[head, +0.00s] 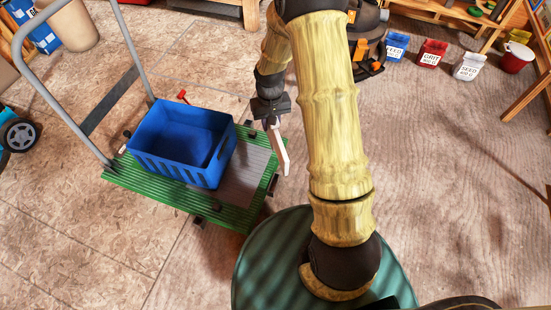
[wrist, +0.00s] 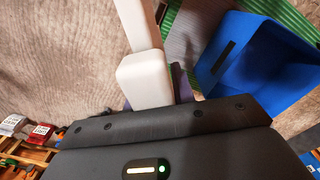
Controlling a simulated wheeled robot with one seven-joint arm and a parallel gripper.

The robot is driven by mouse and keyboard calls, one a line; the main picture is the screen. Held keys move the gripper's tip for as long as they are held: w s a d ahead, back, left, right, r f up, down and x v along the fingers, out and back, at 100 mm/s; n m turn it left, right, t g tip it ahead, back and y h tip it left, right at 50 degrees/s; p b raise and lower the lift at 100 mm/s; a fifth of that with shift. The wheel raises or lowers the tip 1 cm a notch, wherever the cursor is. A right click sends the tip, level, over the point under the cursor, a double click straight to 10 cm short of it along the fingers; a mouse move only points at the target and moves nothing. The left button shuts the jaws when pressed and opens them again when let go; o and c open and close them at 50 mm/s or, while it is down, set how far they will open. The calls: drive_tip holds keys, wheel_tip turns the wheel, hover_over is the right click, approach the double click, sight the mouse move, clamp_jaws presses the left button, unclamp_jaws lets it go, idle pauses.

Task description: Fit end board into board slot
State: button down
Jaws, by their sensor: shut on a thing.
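Small black fittings (head: 272,184) show on the deck's right edge. I cannot tell which one is the board slot. The board appears apart from the deck.
An empty blue crate (head: 175,168) stands on the deck and also shows in the wrist view (wrist: 262,65). A grey pad (head: 245,180) lies beside it. The cart's grey handle (head: 75,110) rises at left. Seed and grit bags (head: 432,53) stand at back right. Floor at right is clear.

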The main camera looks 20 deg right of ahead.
wheel_tip(320, 180, down, 19)
drive_tip(key=s+m+b, duration=0.2)
drive_tip(key=m+b, duration=0.5)
drive_tip(key=b, duration=0.4)
drive_tip(key=shift+s+f, duration=0.1)
drive_tip(key=b, duration=0.9)
hover_over(274, 175)
drive_tip(key=s+a, duration=0.1)
drive_tip(key=s, duration=0.2)
drive_tip(key=shift+f, duration=6.2)
